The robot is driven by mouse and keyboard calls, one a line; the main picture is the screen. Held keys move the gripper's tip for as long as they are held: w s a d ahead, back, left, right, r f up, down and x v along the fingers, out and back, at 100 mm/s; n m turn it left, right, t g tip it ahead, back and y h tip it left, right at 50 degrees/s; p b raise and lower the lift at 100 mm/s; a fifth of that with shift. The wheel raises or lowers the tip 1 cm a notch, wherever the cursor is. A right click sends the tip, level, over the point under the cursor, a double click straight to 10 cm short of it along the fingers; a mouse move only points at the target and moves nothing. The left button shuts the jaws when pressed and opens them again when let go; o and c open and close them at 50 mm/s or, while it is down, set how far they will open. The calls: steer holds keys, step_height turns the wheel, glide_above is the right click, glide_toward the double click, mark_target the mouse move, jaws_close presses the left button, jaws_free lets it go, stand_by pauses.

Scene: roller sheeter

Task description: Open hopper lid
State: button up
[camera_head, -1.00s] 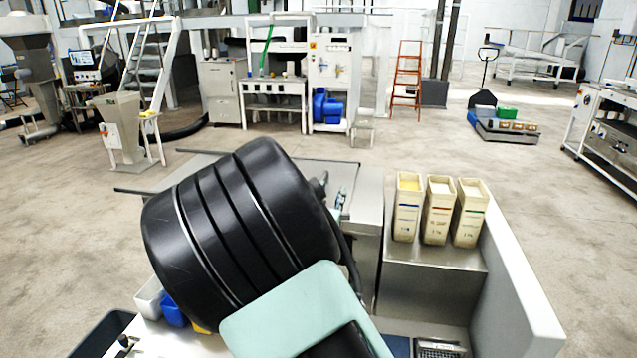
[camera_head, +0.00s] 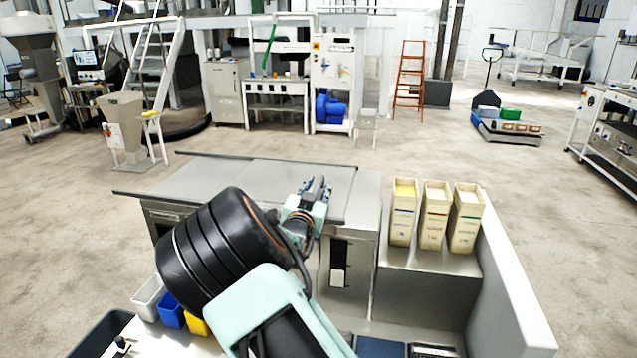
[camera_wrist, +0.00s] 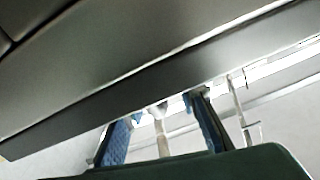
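A grey metal cabinet with a flat panelled top (camera_head: 255,185) stands ahead of me, with dark rails along its front and back edges. I cannot tell for sure which panel is the hopper lid. My gripper (camera_head: 316,184) is over the right part of this top. In the wrist view, my gripper (camera_wrist: 160,110) shows two blue-padded fingers standing apart, with nothing clearly held. Their tips reach the edge of a large grey panel (camera_wrist: 120,70) that fills the upper left. I cannot tell whether they touch it. My arm hides part of the cabinet's front.
Three cream bins (camera_head: 434,218) stand on a lower shelf to the right, beside a pale wall panel (camera_head: 510,275). Small white, blue and yellow boxes (camera_head: 170,312) sit at the lower left. The floor behind the cabinet is open.

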steer(key=shift+w+d, duration=0.15)
steer(key=shift+w, duration=0.45)
jaws_close()
